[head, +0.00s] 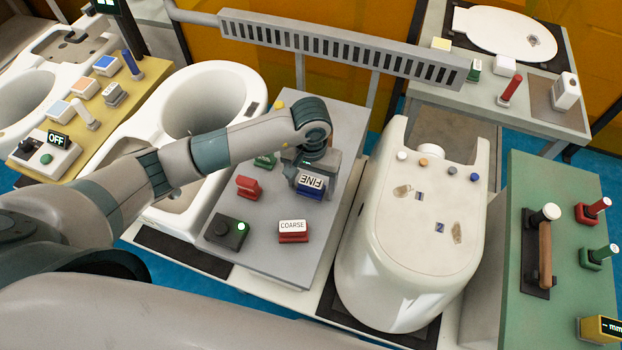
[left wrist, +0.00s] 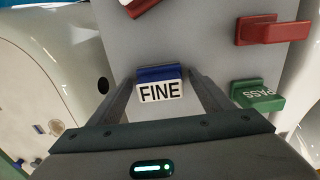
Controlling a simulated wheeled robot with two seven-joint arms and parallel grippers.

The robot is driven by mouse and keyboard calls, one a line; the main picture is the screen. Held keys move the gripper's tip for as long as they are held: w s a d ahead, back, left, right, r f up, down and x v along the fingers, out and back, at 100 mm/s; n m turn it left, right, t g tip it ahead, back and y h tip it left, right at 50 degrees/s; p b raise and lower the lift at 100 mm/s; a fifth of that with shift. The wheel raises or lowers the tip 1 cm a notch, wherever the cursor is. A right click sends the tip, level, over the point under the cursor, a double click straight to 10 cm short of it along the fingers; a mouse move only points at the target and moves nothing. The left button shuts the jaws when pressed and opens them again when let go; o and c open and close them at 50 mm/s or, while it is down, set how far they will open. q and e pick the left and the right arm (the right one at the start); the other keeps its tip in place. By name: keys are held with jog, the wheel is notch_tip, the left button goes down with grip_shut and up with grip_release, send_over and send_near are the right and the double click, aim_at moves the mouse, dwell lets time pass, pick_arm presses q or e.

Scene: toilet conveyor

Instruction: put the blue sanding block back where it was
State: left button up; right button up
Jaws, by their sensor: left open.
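The blue sanding block (head: 310,192) has a white face marked FINE and sits on the grey bench (head: 262,205) in the head view. In the left wrist view, the block (left wrist: 160,84) lies between the two fingertips of my left gripper (left wrist: 162,92), which is open. A finger stands on each side of it, with gaps that look small; I cannot tell if either touches. In the head view, my left gripper (head: 309,178) is over the block and partly hides it. My right gripper is not in view.
A red COARSE block (head: 293,231), another red block (head: 248,188) and a green block (head: 265,160), marked PASS in the wrist view (left wrist: 258,96), are nearby. A dark button box (head: 226,232) is at the bench's front left. A white toilet (head: 420,230) stands to the right.

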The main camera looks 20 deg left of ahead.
aim_at(311, 181)
pick_arm(q)
jog(key=shift+r, duration=0.1)
jog(key=shift+r, duration=0.3)
notch_tip(311, 181, up, 10)
jog(key=b, duration=0.5)
jog(key=shift+r, duration=0.75)
